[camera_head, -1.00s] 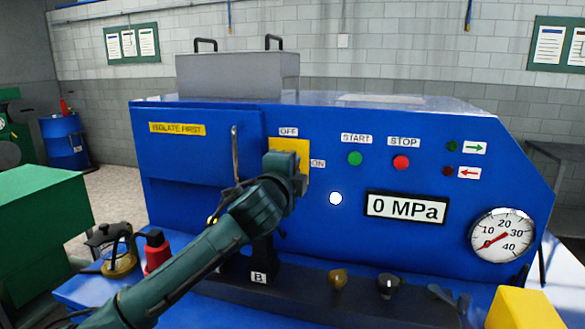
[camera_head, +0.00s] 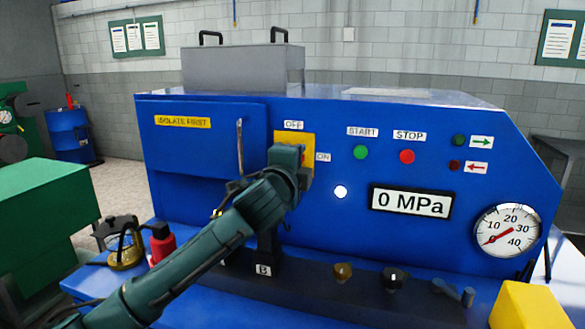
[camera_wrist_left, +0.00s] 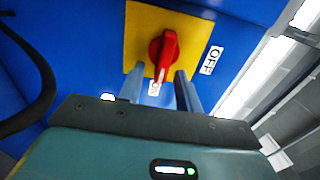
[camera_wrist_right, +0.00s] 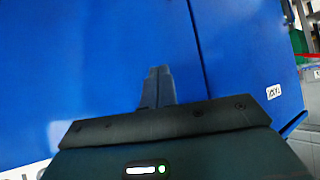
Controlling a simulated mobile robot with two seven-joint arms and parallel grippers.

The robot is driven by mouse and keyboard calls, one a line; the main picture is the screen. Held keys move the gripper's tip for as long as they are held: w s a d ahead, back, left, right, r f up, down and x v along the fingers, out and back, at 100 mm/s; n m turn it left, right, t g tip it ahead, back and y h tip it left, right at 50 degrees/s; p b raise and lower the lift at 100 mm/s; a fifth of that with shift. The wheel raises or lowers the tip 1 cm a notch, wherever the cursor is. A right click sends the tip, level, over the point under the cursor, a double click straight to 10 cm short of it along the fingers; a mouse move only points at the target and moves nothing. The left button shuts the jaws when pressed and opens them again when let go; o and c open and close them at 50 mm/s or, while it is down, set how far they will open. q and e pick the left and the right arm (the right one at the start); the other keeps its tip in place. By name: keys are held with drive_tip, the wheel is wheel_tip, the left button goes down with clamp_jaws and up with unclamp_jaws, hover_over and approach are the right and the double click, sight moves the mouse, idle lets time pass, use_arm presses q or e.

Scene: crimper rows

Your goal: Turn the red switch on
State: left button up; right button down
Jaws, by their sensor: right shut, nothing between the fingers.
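The red switch (camera_wrist_left: 163,52) sits on a yellow plate (camera_wrist_left: 190,35) on the blue machine front. In the left wrist view its handle runs down toward the ON label, with the OFF label off to the right. My left gripper (camera_wrist_left: 160,82) is open, with one finger on each side of the handle's lower end. I cannot tell whether they touch it. In the head view the left gripper (camera_head: 289,160) hides most of the switch on the yellow plate (camera_head: 308,145). My right gripper (camera_wrist_right: 158,75) is shut and empty in front of a blue panel.
The machine has a green START button (camera_head: 361,153), a red STOP button (camera_head: 407,157) and a display (camera_head: 410,202) reading 0 MPa. A vertical handle (camera_head: 240,148) is left of the switch. A dark lever bracket (camera_head: 266,250) marked B stands below. A red bottle (camera_head: 161,243) is at left.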

use_arm(q)
drive_tip(key=b+v, duration=0.3)
drive_tip(key=v, duration=1)
use_arm(e)
drive_tip(key=shift+w+a+f, duration=0.1)
drive_tip(key=shift+a+f, duration=0.2)
drive_tip(key=shift+f, duration=0.15)
